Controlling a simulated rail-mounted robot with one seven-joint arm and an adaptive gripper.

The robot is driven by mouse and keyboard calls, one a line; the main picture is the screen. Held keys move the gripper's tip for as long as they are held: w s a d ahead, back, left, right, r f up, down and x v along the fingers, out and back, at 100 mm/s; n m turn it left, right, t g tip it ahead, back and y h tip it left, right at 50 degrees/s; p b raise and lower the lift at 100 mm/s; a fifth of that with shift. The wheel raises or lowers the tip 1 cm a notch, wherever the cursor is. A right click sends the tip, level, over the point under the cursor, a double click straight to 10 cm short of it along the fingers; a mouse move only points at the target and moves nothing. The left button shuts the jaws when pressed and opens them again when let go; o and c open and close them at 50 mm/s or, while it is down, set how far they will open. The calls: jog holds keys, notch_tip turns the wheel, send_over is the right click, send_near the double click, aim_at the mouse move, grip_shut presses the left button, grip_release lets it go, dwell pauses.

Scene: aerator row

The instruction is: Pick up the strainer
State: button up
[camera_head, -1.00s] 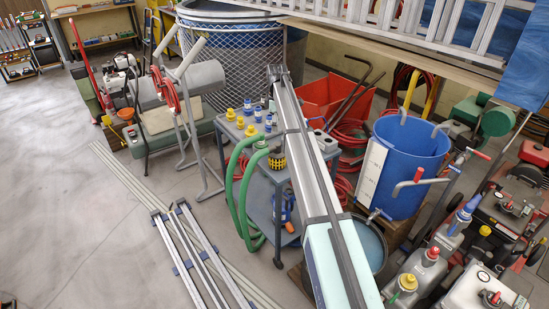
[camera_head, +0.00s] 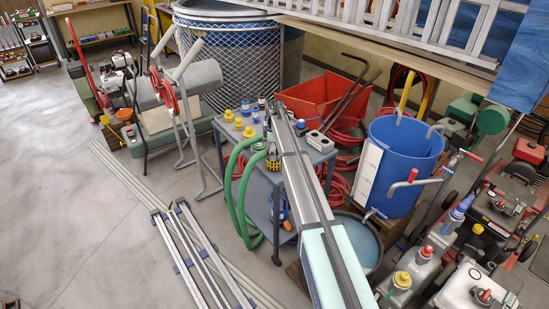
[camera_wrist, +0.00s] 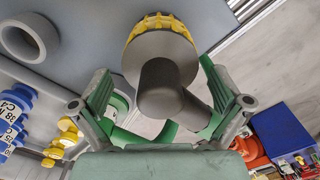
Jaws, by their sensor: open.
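The strainer (camera_head: 273,161), with a yellow and dark cage-like ring, stands at the near edge of the grey cart's top in the head view. In the wrist view the strainer (camera_wrist: 160,45) shows a yellow ribbed rim, a round grey body and a dark grey stub pointing towards me. My gripper (camera_wrist: 156,80) is open, one finger on each side of the stub. I cannot tell whether either finger touches it. In the head view my arm hides the area just right of the strainer, and I cannot make out the gripper there.
A green hose (camera_head: 234,190) hangs at the cart's (camera_head: 262,180) left side and passes behind my fingers in the wrist view. Blue and yellow fittings (camera_head: 240,122) stand on the cart's back left. A grey ring (camera_wrist: 29,38) lies nearby. A blue barrel (camera_head: 401,165) stands right.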

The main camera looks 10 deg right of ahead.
jog(key=shift+f, duration=1.25)
jog(key=c, duration=1.3)
jog(key=shift+r, duration=0.15)
jog(key=shift+c, duration=0.2)
